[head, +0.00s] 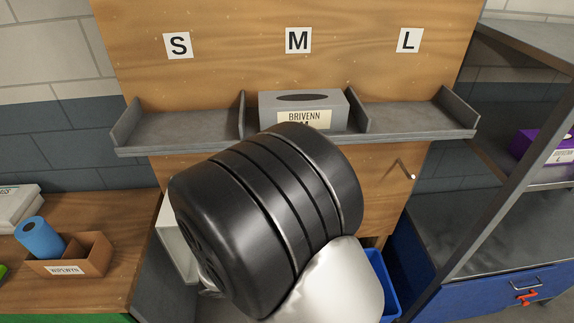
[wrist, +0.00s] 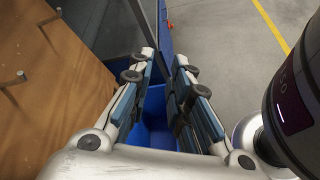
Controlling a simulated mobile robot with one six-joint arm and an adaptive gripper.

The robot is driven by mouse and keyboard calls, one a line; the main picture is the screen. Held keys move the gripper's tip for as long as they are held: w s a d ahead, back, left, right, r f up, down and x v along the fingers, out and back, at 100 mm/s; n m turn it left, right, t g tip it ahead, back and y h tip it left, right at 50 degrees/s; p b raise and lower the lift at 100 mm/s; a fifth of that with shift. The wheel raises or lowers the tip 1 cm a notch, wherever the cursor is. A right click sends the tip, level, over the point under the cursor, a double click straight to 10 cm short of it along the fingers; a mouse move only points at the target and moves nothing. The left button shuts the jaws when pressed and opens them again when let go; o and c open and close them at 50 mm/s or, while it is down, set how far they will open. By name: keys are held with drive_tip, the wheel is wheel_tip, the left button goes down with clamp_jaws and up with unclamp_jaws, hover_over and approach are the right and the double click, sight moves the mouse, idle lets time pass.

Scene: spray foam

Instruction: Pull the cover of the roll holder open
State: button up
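My gripper (wrist: 166,58) shows in the wrist view with its two fingers apart and nothing between them. It is open above a blue bin. In the head view my black arm link hides the gripper. A pale box-like thing (head: 176,243), which may be the roll holder, shows only in part behind the left side of my arm, below the shelf. I cannot make out its cover or tell whether it is open. The wrist view does not clearly show the holder.
The blue bin (head: 384,284) stands below the wooden board (head: 385,195), which has metal pegs (wrist: 14,78). A grey shelf (head: 190,126) holds a grey BRIVENN box (head: 303,103). At left, a blue roll (head: 39,238) lies in a cardboard box (head: 88,256). A metal rack (head: 510,215) stands right.

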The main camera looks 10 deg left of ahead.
drive_tip(key=s+a+f+n+t+y+p, duration=0.2)
drive_tip(key=s+a+f+n+t+y, duration=0.1)
drive_tip(key=a+f+n+t+y, duration=0.5)
drive_tip(key=s+a+f+n+t+y+p, duration=0.25)
drive_tip(key=a+f+n+t+y, duration=0.25)
drive_tip(key=a+f+n, duration=0.6)
drive_tip(key=shift+n, duration=0.7)
drive_tip(key=w, duration=0.5)
drive_tip(key=w+b, duration=0.1)
drive_tip(key=w, duration=0.5)
drive_tip(key=w+b, duration=0.1)
drive_tip(key=w, duration=0.4)
drive_tip(key=shift+w+d+f, duration=0.15)
drive_tip(key=shift+w+d, duration=0.1)
drive_tip(key=shift+d, duration=0.1)
drive_tip(key=shift+c, duration=0.5)
clamp_jaws()
